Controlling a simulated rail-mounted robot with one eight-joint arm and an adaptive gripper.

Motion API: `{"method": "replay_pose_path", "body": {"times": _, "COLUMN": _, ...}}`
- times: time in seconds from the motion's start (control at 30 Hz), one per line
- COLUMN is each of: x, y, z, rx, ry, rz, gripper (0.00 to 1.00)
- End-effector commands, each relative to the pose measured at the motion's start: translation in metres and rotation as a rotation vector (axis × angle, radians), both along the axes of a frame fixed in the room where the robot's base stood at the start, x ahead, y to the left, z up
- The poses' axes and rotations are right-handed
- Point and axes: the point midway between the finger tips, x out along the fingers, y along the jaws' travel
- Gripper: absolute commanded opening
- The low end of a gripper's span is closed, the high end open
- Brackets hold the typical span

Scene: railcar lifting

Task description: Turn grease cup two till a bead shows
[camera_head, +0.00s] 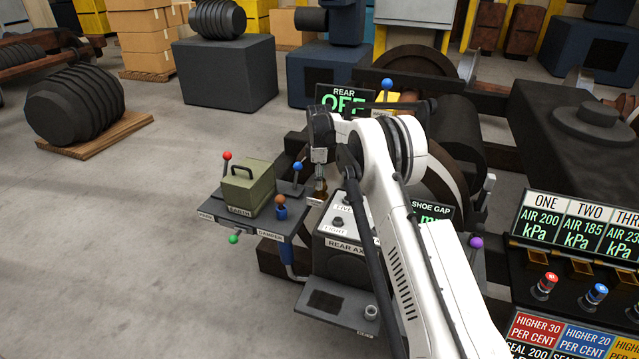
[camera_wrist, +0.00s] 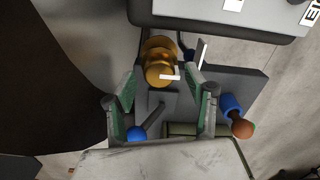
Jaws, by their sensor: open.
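A brass grease cup (camera_wrist: 157,50) shows in the wrist view, just beyond and between my fingertips. A small white bar shows at its near edge. No number is readable on it, so I cannot tell whether it is cup two, and I see no clear bead. My gripper (camera_wrist: 163,84) is open, one finger on each side of the cup's near end; contact cannot be made out. In the head view my gripper (camera_head: 320,160) points down over a small brass piece (camera_head: 320,189) beside the rear axle box (camera_head: 345,243). My arm hides part of that box.
A blue-knobbed lever (camera_head: 298,167) stands close left of my gripper. An olive box (camera_head: 247,187) and more coloured knobs are on the grey side shelf (camera_head: 215,207). The REAR display (camera_head: 343,99) stands behind my gripper. Open floor lies to the left.

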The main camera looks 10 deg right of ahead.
Motion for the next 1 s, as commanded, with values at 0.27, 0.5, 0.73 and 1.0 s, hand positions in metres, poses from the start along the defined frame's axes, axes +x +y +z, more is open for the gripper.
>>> {"method": "replay_pose_path", "body": {"times": 0.27, "x": 0.000, "y": 0.000, "z": -0.016, "rx": 0.000, "ry": 0.000, "rz": 0.000, "gripper": 0.50}}
{"method": "replay_pose_path", "body": {"times": 0.5, "x": 0.000, "y": 0.000, "z": -0.016, "rx": 0.000, "ry": 0.000, "rz": 0.000, "gripper": 0.48}}
{"method": "replay_pose_path", "body": {"times": 0.73, "x": 0.000, "y": 0.000, "z": -0.016, "rx": 0.000, "ry": 0.000, "rz": 0.000, "gripper": 0.18}}
{"method": "replay_pose_path", "body": {"times": 1.0, "x": 0.000, "y": 0.000, "z": -0.016, "rx": 0.000, "ry": 0.000, "rz": -0.008, "gripper": 0.05}}
